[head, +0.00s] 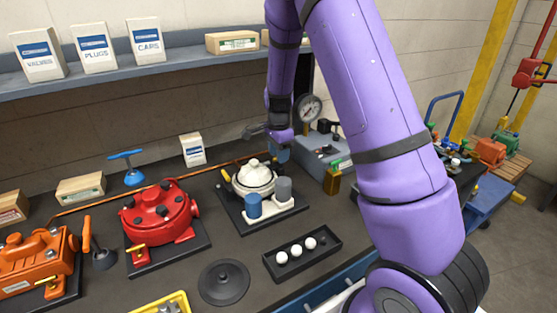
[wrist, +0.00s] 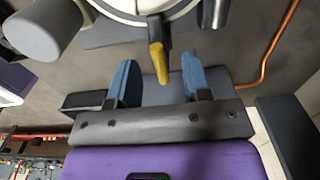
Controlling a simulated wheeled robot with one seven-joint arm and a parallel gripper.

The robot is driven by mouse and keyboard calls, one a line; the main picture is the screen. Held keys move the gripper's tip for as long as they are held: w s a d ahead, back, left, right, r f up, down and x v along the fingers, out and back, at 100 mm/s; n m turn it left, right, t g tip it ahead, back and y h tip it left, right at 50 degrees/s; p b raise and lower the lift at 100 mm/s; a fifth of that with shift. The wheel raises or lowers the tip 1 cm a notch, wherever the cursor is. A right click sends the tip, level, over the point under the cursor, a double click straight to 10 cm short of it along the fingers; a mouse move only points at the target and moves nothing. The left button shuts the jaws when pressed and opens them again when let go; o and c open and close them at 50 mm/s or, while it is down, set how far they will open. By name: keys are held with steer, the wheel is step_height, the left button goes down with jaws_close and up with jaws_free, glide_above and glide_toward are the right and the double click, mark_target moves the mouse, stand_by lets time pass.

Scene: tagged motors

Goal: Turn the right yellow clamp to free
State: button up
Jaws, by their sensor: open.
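The white round motor housing (head: 255,177) sits on a dark base plate in the head view, with one yellow clamp lever (head: 226,175) on its left side. The right yellow clamp (wrist: 158,62) shows in the wrist view, sticking out from the white housing (wrist: 150,8) toward my gripper (wrist: 160,76). My gripper is open, its two blue-padded fingers on either side of the lever's free end, with visible gaps to both. In the head view, my gripper (head: 281,153) is at the housing's back right; I cannot make out the right clamp there.
A brown bottle (head: 332,180) and a gauge box (head: 322,155) are to the right. A red motor (head: 158,208) is left. A black tray (head: 302,254) with white balls lies in front.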

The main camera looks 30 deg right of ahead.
steer(key=shift+f, duration=1.4)
jaws_close()
